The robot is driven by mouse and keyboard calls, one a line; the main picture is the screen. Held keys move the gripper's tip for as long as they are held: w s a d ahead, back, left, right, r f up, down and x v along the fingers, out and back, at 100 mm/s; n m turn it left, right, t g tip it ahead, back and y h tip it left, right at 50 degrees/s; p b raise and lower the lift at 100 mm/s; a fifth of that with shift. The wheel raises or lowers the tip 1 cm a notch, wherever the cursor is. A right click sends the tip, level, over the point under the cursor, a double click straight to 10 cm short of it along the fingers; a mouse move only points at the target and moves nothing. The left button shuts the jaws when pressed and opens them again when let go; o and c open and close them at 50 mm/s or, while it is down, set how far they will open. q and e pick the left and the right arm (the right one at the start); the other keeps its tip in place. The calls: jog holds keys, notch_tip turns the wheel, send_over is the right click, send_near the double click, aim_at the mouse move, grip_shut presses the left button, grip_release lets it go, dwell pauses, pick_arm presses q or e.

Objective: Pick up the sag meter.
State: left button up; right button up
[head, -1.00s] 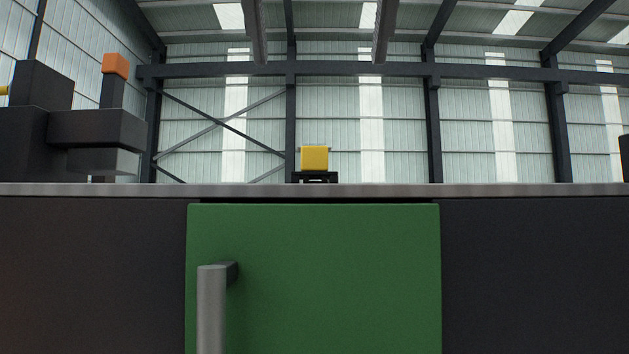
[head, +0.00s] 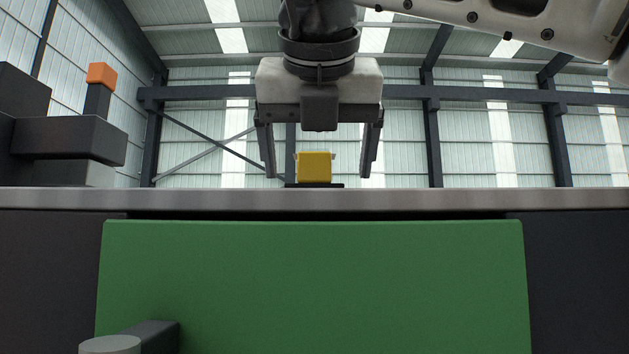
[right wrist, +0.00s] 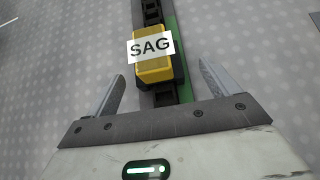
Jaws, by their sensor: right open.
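The sag meter (head: 314,168) is a small yellow block that sits on a low black support at the top edge of the bench front in the head view. In the right wrist view the sag meter (right wrist: 155,70) bears a white label reading SAG and sits on a dark rail. My right gripper (head: 318,174) points down, open, with one finger to each side of the yellow block. In the right wrist view the fingers of my right gripper (right wrist: 162,76) are apart with clear gaps to the block. My left gripper does not show.
A green panel (head: 310,275) with a grey handle (head: 135,340) is set in the dark front below the grey edge (head: 420,199). A dark stepped machine with an orange block (head: 101,75) stands at the left. A green strip (right wrist: 181,85) runs beside the rail.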

jog(key=p+x, duration=0.1)
jog(key=x, duration=0.4)
jog(key=shift+w+a+f, duration=0.1)
jog(key=shift+a, duration=0.1)
jog(key=c, duration=1.3)
